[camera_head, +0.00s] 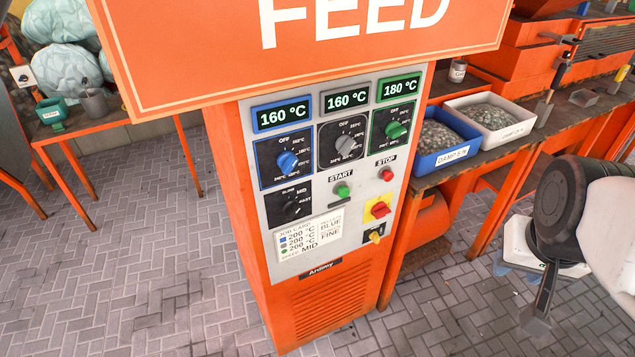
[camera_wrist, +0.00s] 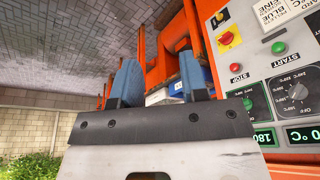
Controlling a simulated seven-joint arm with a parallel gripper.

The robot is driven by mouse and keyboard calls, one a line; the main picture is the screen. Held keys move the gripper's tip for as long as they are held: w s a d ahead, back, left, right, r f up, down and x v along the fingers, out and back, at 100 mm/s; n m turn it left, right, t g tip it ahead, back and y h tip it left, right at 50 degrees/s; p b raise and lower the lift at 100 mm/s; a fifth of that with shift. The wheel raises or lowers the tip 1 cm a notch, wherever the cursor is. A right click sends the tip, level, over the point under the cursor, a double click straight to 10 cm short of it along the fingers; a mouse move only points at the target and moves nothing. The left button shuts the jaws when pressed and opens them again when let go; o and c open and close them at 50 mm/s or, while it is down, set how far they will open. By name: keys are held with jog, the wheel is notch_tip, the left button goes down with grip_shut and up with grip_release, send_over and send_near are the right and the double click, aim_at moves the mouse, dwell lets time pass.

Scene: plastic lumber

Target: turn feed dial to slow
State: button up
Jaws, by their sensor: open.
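The feed dial (camera_head: 291,208) is a black knob on a black plate marked SLOW, MID and FAST, at the lower left of the grey control panel (camera_head: 262,215). Its pointer is too small and dark to read surely. My gripper (camera_head: 535,318) is at the lower right in the head view, well right of the cabinet and apart from the dial. In the wrist view its two blue fingers (camera_wrist: 160,80) stand apart with nothing between them. The wrist view shows part of the panel (camera_wrist: 262,68), upside down, but not the feed dial.
Above the feed dial are blue (camera_head: 287,162), grey (camera_head: 346,146) and green (camera_head: 396,130) temperature dials. A green START button (camera_head: 342,189), red STOP button (camera_head: 386,174) and red switch (camera_head: 380,209) lie to its right. A job card (camera_head: 297,239) below reads MID. The orange FEED sign (camera_head: 200,60) overhangs.

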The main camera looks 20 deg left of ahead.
jog(key=w+a+f+t+y, duration=0.25)
jog(key=w+a+f, duration=0.25)
jog(key=w+a, duration=0.25)
jog(key=w+a+f+t+y, duration=0.1)
jog(key=w+a+f+t, duration=0.35)
jog(key=w+a, duration=0.35)
jog(key=t+y, duration=0.2)
jog(key=y, duration=0.7)
send_near(294, 215)
jog(key=w, duration=0.1)
jog(key=shift+a+f, duration=0.1)
jog(key=shift+a, duration=0.35)
jog(key=shift+w+a, duration=0.1)
jog(key=shift+x, duration=3.75)
jog(key=shift+w, duration=0.1)
